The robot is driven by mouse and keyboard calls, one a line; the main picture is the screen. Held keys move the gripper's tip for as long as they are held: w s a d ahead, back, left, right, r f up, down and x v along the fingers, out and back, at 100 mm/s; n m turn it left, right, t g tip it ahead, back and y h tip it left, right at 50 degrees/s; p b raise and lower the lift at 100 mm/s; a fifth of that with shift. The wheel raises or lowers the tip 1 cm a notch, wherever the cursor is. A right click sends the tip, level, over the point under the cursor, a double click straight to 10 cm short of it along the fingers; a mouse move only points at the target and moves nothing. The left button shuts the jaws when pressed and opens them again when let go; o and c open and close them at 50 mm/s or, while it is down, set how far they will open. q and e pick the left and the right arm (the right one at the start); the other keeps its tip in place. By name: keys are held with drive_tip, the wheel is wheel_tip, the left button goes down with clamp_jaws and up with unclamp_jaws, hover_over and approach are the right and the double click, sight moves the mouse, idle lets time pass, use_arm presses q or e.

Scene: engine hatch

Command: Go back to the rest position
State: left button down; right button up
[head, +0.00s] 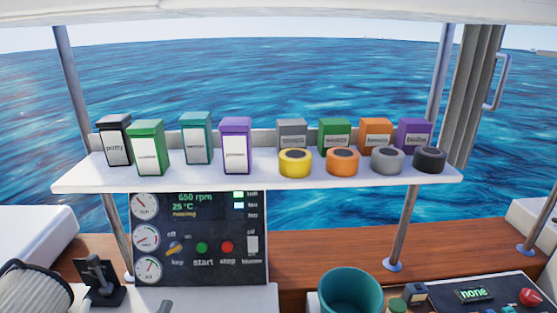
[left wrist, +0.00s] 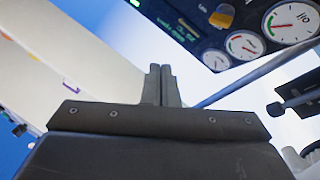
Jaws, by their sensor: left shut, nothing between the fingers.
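My left gripper (left wrist: 161,84) is shut and empty, its two fingers pressed together in the left wrist view. In the head view only a small grey tip (head: 165,307) shows at the bottom edge, below the engine panel (head: 200,275); it looks like part of my left gripper. The panel has gauges, a key switch, a green start button and a red stop button, and its display reads 650 rpm and 25 °C. It also shows at the top of the left wrist view (left wrist: 235,22). My right gripper is not in view.
A teal bucket (head: 350,292) and a dark tray-like panel (head: 500,306) are at lower right. Metal posts flank the shelf.

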use_arm(q)
drive_tip(key=s+a+f+g+y, duration=0.3)
drive_tip(key=s+g, duration=0.2)
drive_tip(key=s, duration=0.1)
drive_tip(key=s+a+f+g+y, duration=0.2)
drive_tip(key=s+f+g+y, duration=0.1)
drive_tip(key=s+g, duration=0.25)
drive_tip(key=s+d+m+g, duration=0.25)
drive_tip(key=s+g, duration=0.45)
drive_tip(key=s, duration=1)
wheel_tip(320, 180, down, 25)
drive_tip(key=a+g, duration=0.1)
drive_tip(key=a, duration=0.1)
drive_tip(key=s+d+f+g+h+b, duration=0.1)
drive_tip(key=s+f, duration=1.3)
drive_tip(key=f, duration=0.2)
drive_tip(key=shift+s, duration=0.4)
